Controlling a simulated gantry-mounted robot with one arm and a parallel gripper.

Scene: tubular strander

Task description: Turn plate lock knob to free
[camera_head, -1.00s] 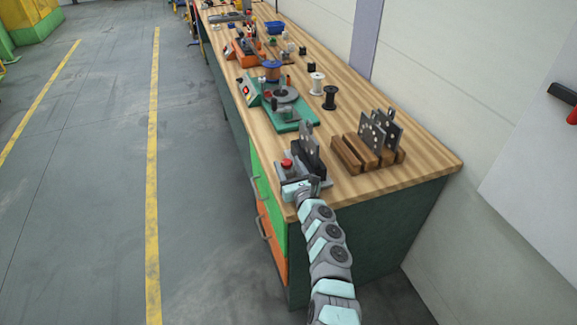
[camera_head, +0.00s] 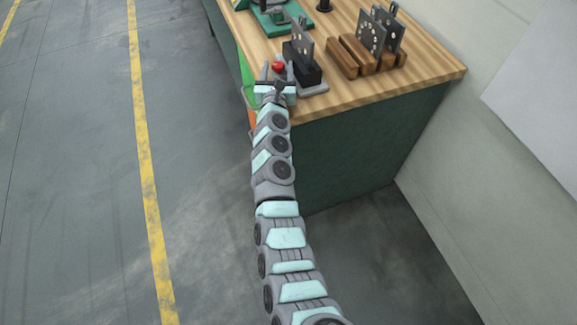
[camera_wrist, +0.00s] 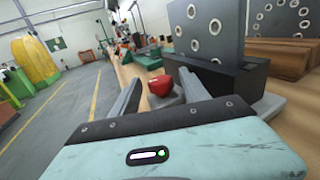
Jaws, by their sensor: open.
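The plate lock knob is a red knob (camera_head: 278,67) on a grey base at the near end of the bench. It also shows in the wrist view as a red knob (camera_wrist: 160,85) just beyond and between my fingers. A grey plate with holes (camera_head: 302,38) stands upright in a black holder (camera_head: 302,66) right of the knob. My gripper (camera_head: 277,70) is open, with one finger on each side of the knob. In the wrist view my gripper (camera_wrist: 165,85) shows no clear contact with the knob.
A wooden rack (camera_head: 357,55) with grey plates (camera_head: 378,30) stands right of the holder. A green-based device (camera_head: 268,20) is farther back on the wooden bench (camera_head: 420,75). The floor left of the bench is clear.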

